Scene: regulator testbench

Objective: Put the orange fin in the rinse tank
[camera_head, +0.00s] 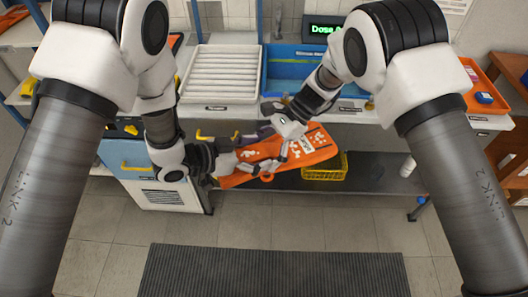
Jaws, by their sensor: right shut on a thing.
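The orange fin (316,142), with white spots, is held tilted in front of the bench's front edge, over the lower shelf. My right gripper (284,127) is shut on the fin's upper edge. My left gripper (245,167) is at the fin's left part and overlaps it in the picture; I cannot tell whether its fingers are shut on it. Part of the fin is hidden behind the grippers. A blue basin (287,68), which looks like the rinse tank, is set in the bench behind my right gripper.
A white ribbed tray (221,72) stands left of the basin. A green-lit display (323,29) is behind it. A yellow basket (325,172) sits on the dark lower shelf (376,178). An orange tray (482,88) is at right. A grey mat (275,272) lies on the clear floor.

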